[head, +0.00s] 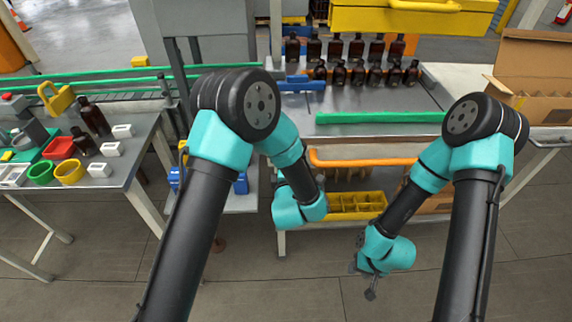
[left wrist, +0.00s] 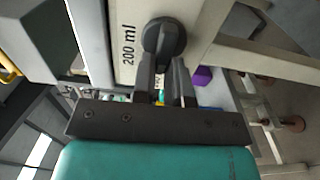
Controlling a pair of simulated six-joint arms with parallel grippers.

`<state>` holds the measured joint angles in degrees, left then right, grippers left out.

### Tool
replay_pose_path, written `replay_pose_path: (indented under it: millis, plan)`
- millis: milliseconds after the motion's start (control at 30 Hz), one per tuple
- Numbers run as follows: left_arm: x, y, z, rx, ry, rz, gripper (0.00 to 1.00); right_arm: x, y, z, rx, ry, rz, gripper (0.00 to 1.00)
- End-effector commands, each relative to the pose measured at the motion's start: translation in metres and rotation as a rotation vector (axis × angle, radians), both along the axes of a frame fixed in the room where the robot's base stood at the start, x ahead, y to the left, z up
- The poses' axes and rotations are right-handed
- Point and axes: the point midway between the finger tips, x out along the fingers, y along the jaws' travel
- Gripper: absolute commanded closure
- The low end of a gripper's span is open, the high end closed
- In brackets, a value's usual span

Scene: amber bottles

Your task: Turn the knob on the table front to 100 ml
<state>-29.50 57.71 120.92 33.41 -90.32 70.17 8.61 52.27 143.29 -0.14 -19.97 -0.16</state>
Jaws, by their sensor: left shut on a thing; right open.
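The black knob (left wrist: 165,40) sits on a pale front panel in the left wrist view. A "200 ml" label (left wrist: 128,45) is printed beside it; another label is partly hidden between my fingers. My left gripper (left wrist: 164,62) has its two dark fingers at the knob, closed on its grip. The knob's pointer direction is hard to make out. In the head view, the left gripper and knob are hidden by my left arm. My right gripper (head: 369,282) is open and empty, hanging low over the floor in front of the table.
Several amber bottles (head: 338,50) stand at the back of the table, behind a green rail (head: 380,118). An orange bar (head: 362,159) and a yellow divided tray (head: 355,205) are at the table front. A cardboard box (head: 530,65) is at right; a side table with cups is at left.

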Motion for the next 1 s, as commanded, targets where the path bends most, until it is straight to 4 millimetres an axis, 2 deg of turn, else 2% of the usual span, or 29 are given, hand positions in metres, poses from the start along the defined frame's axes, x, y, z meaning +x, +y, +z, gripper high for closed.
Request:
replay_pose_path:
  millis: [133, 167, 433, 767, 1000]
  plan:
    - [0.000, 0.000, -0.001, 0.000, 0.002, 0.000, 1.00, 0.000, 0.000, 0.000, 0.000, 0.000, 0.000, 0.57]
    - [0.000, 0.000, -0.001, 0.000, 0.002, -0.001, 0.85, 0.000, 0.000, 0.000, 0.000, 0.000, 0.000, 0.57]
    - [0.000, 0.000, 0.000, 0.001, 0.001, 0.000, 0.61, 0.000, 0.000, 0.000, 0.000, 0.000, 0.000, 0.57]
    - [-0.003, -0.001, 0.000, 0.001, 0.001, -0.001, 0.61, 0.000, 0.000, 0.000, 0.000, 0.000, 0.000, 0.57]
    - [-0.030, -0.003, 0.000, 0.003, 0.003, -0.003, 0.61, 0.000, 0.000, 0.000, 0.000, 0.000, 0.000, 0.57]
